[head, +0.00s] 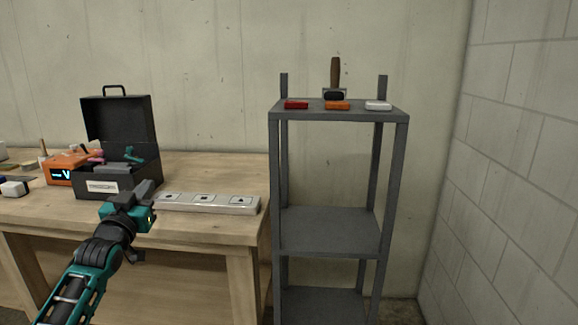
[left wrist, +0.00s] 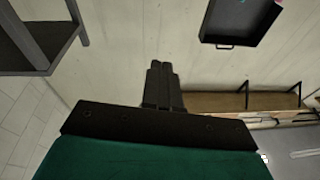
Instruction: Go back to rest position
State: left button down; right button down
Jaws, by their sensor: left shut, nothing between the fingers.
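My left gripper (head: 146,190) is shut and empty in the head view. It is raised in front of the workbench (head: 200,170), between the black toolbox and the grey strip with marked squares. Its closed black fingers (left wrist: 162,85) also show in the left wrist view, with nothing between them. My right gripper is in neither view.
An open black toolbox (head: 117,187) and an orange device (head: 60,170) stand on the bench. The grey strip (head: 215,203) lies near its front edge. A grey shelf (head: 325,230) stands to the right, with a hammer (head: 335,75) and red, orange and white items on top.

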pick_arm(q)
jog(key=s+d+f+m+g, duration=0.1)
jog(key=s+d+f+g, duration=0.1)
jog(key=s+f, duration=0.35)
jog(key=s+d+f+m+g, duration=0.1)
jog(key=s+d+f, duration=0.1)
jog(key=f, duration=0.7)
jog(key=s+d+f+g, duration=0.2)
jog(key=s+f, duration=0.2)
jog(key=f, duration=0.3)
jog(key=s+d+f+g+h, duration=0.1)
jog(key=s+d+f, duration=0.3)
jog(key=s, duration=0.9)
jog(key=s+d+f+g+h, duration=0.1)
jog(key=s+d+f+g, duration=0.2)
jog(key=s+d+f, duration=0.2)
jog(key=s+f, duration=0.3)
jog(key=s, duration=0.4)
jog(key=shift+s+d+n+g, duration=0.15)
jog(key=shift+s+n+g, duration=0.15)
jog(key=shift+s, duration=0.1)
jog(key=shift+f, duration=0.1)
